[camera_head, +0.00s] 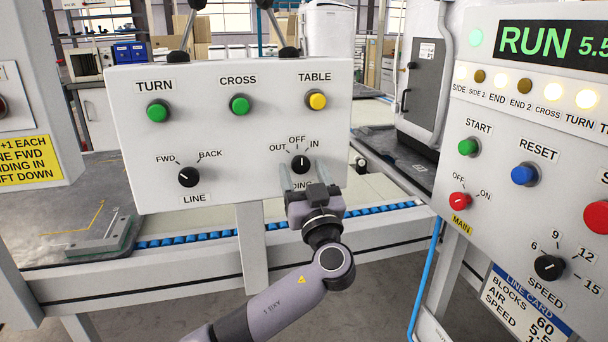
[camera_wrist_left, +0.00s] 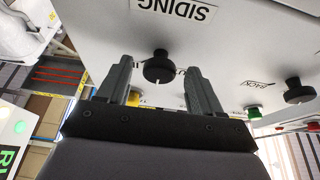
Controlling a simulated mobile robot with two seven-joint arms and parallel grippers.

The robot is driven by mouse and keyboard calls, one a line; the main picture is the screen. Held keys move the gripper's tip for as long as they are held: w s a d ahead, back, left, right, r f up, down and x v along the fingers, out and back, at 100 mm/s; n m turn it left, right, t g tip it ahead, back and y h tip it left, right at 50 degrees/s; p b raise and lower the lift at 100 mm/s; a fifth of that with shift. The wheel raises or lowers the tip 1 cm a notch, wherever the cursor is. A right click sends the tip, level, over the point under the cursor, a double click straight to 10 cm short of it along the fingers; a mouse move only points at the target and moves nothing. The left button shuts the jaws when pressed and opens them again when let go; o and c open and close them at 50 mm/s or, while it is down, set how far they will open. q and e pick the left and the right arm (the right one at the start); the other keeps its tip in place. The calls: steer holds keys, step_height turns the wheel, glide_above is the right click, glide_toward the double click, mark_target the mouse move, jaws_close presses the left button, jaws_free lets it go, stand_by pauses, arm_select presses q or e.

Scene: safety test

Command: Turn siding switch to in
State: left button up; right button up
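The siding switch is a black round knob (camera_head: 300,164) at the lower right of the white panel, with OUT, OFF and IN marked above it. Its white pointer line appears to point up at OFF. Its label is partly hidden by my left gripper (camera_head: 301,174), which reaches up from below with a finger on each side of the knob. In the left wrist view the knob (camera_wrist_left: 159,68) lies between the tips of my open left gripper (camera_wrist_left: 159,72), with a gap on both sides. My right gripper is not in view.
The same panel (camera_head: 225,120) carries a LINE knob (camera_head: 189,176), green TURN (camera_head: 158,111) and CROSS (camera_head: 239,104) buttons and a yellow TABLE button (camera_head: 317,100). A second control panel (camera_head: 490,185) stands close on the right. A blue-roller conveyor (camera_head: 190,240) runs behind.

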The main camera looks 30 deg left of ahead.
arm_select(q)
steer(key=c, duration=1)
